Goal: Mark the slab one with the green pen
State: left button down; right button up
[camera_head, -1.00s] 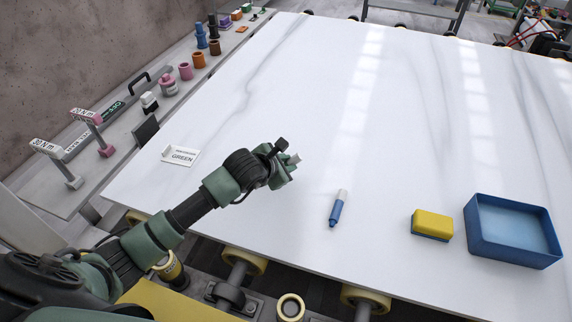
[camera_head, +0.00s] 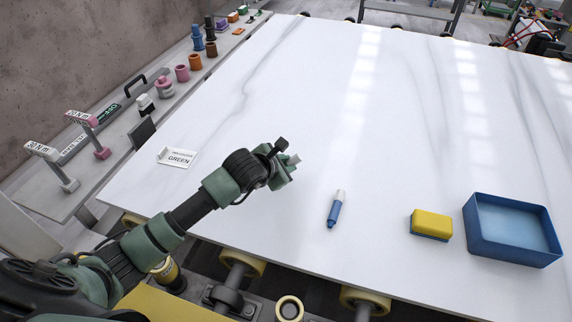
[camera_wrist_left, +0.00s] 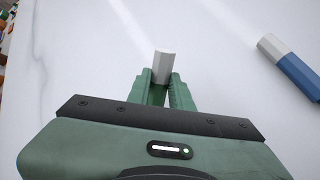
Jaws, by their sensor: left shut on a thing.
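The white marble slab (camera_head: 400,130) fills the middle of the head view. My left gripper (camera_head: 284,170) is over its left front part. In the left wrist view the gripper (camera_wrist_left: 160,90) is shut on a pen (camera_wrist_left: 162,66) with a pale grey-white end sticking out past the fingertips. Green shows between the fingers, but most of the pen's body is hidden. I cannot tell whether it touches the slab. A blue pen (camera_head: 335,208) with a white end lies on the slab to the right of the gripper. A small card reading GREEN (camera_head: 177,157) is at the slab's left edge.
A yellow and blue sponge (camera_head: 431,224) and an open blue tray (camera_head: 512,230) are on the slab at right. A side shelf (camera_head: 120,145) at left holds two labelled tools and several coloured pots. The slab's middle and back are clear.

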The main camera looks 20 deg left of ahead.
pick_arm(q)
jog(key=shift+w+d+b, duration=0.2)
jog(key=shift+d+b, duration=0.05)
jog(key=shift+b, duration=0.15)
jog(key=shift+r, duration=0.1)
dwell(0.5)
jog(key=shift+r+p, duration=1.95)
jog(key=shift+r, duration=1.55)
jog(key=s+d+r, duration=0.1)
jog(key=s+r, duration=0.2)
jog(key=r, duration=0.4)
jog(key=s+r+n+y, duration=0.1)
jog(key=s+r, duration=0.3)
jog(key=r, duration=0.3)
jog(key=s+d+r, duration=0.1)
jog(key=s+r, duration=0.2)
jog(key=r, duration=0.5)
jog(key=shift+s+d+n, duration=0.2)
jog(key=shift+d+n, duration=0.1)
jog(key=shift+d, duration=0.05)
